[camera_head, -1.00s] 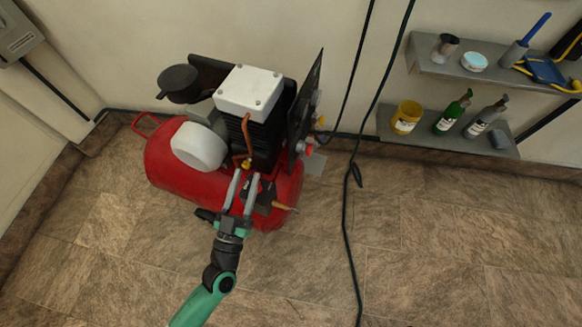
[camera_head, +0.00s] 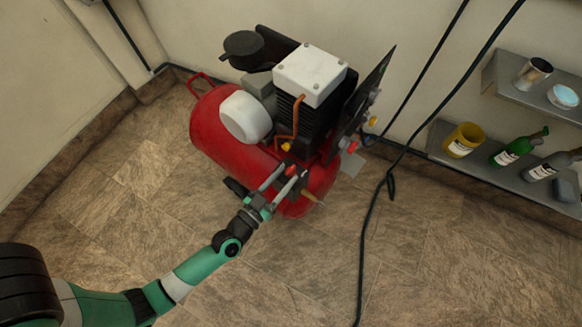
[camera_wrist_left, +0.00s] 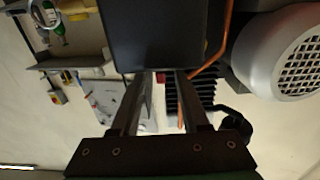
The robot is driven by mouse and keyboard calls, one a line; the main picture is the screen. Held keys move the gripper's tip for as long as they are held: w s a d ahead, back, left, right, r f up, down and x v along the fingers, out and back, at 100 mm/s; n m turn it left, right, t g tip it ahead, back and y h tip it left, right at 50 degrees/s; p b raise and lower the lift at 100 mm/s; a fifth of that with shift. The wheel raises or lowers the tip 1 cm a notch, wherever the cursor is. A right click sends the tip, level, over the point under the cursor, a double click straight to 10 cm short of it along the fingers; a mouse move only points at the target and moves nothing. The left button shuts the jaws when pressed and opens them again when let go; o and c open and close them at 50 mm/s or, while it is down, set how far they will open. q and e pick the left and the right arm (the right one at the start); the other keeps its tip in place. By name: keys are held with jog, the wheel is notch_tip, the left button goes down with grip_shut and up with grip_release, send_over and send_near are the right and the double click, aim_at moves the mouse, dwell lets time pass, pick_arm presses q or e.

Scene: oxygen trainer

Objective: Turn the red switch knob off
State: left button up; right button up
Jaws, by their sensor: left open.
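A small red knob (camera_wrist_left: 160,77) shows at the edge of a dark box (camera_wrist_left: 155,35) in the left wrist view. It lies between the fingers of my left gripper (camera_wrist_left: 158,84), which are apart. In the head view my left gripper (camera_head: 287,176) is at the near right end of the red compressor (camera_head: 215,128), over the dark box, which it mostly hides. A red spot shows between the fingers there. I cannot tell whether either finger touches the knob. My right gripper is not in view.
The copper pipe (camera_head: 297,115) and black finned block stand close behind the gripper. A dark upright panel (camera_head: 372,85) carries small knobs to the right. Black cables hang right of it, and shelves (camera_head: 505,185) hold bottles.

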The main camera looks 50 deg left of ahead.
aim_at(286, 176)
pick_arm(q)
jog(key=w, duration=0.3)
jog(key=shift+w+a, duration=0.15)
jog(key=shift+a, duration=0.2)
grip_shut()
